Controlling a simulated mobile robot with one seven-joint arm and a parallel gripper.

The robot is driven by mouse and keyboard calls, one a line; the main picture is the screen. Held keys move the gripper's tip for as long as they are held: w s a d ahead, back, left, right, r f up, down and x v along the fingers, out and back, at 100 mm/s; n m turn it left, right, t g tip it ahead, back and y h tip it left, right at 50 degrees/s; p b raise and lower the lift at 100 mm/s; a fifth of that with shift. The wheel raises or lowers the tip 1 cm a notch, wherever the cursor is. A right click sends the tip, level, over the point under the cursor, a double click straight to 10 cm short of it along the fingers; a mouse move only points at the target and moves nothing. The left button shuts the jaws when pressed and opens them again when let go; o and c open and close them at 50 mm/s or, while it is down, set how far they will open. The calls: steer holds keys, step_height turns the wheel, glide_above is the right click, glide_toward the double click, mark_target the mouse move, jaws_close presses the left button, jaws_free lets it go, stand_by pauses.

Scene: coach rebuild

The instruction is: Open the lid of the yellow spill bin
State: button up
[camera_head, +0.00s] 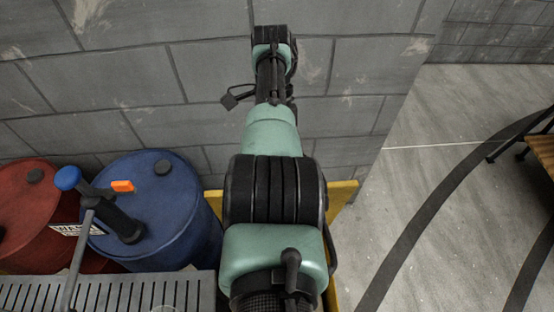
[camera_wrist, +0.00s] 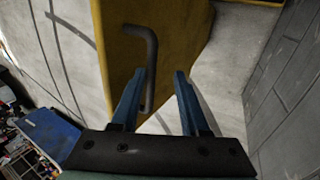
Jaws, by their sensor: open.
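The yellow spill bin (camera_head: 341,197) is mostly hidden behind my arm in the head view; only yellow edges show on both sides of it. In the wrist view a yellow panel of the bin (camera_wrist: 190,32) carries a dark bent bar handle (camera_wrist: 151,65). My gripper (camera_wrist: 158,75) is open, with its two blue fingers pointing at the panel. The handle lies between the fingers in the picture, nearer the left one. I cannot tell whether they touch it. My gripper is not visible in the head view. How far the lid stands open cannot be told.
A blue drum (camera_head: 165,205) with a pump and a red drum (camera_head: 32,205) stand left of the bin. A slatted metal surface (camera_head: 110,292) is in front of them. A grey block wall (camera_head: 160,80) rises behind. Open floor (camera_head: 440,190) lies to the right.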

step_height(320, 180, up, 10)
steer(key=p, duration=0.9)
steer(key=shift+p, duration=0.35)
steer(key=shift+w+f, duration=0.1)
